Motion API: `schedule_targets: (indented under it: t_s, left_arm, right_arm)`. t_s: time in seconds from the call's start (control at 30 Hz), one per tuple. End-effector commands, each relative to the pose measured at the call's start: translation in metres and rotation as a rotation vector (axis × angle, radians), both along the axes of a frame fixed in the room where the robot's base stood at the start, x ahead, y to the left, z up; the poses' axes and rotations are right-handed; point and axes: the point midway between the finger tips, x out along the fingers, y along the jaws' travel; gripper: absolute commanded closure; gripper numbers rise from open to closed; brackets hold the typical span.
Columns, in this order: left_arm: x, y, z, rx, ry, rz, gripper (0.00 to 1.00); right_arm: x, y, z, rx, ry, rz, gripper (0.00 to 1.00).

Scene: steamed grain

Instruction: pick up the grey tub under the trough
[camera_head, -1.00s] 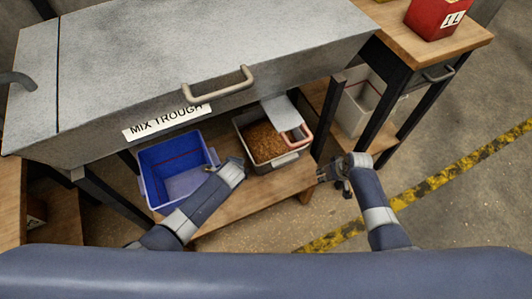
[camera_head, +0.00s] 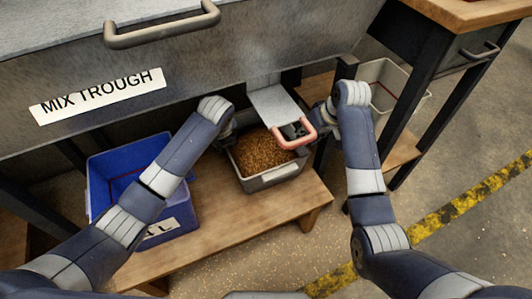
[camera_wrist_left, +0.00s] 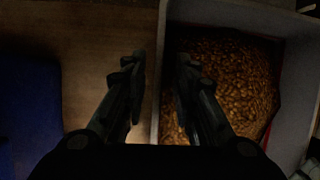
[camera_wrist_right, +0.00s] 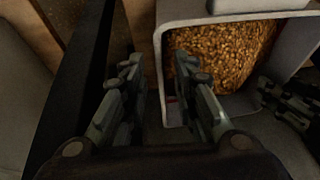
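The grey tub (camera_head: 255,184), full of brown grain (camera_head: 262,152), stands on a low wooden shelf under the mix trough (camera_head: 250,50). My left gripper (camera_wrist_left: 160,65) is open, with its fingers on either side of the tub's left wall, one outside and one above the grain. My right gripper (camera_wrist_right: 158,70) is open at the opposite side, its fingers either side of the tub's wall there. Whether the fingers touch the wall is unclear. In the head view my arms partly hide both grippers. A grey plate with a pink handle (camera_head: 310,134) overhangs the tub's back right.
A blue tub (camera_head: 100,180) stands on the shelf (camera_head: 225,220) to the left, behind my left arm. A dark table leg is close beside my right gripper. A pale bin (camera_head: 385,85) stands at the right. Floor in front is clear.

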Motion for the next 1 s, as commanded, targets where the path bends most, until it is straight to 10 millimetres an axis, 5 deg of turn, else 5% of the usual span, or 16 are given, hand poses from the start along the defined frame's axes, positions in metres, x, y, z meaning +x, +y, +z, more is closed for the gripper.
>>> schedule_targets:
  t_s: [0.47, 1.0]
  left_arm:
    - [0.001, 0.001, -0.005, 0.002, 0.008, -0.005, 0.73]
    - [0.024, 0.005, -0.058, 0.000, 0.007, -0.006, 0.73]
  right_arm:
    - [0.002, 0.003, -0.007, 0.000, 0.002, 0.002, 0.73]
    - [0.027, 0.025, -0.084, 0.000, 0.002, 0.002, 0.73]
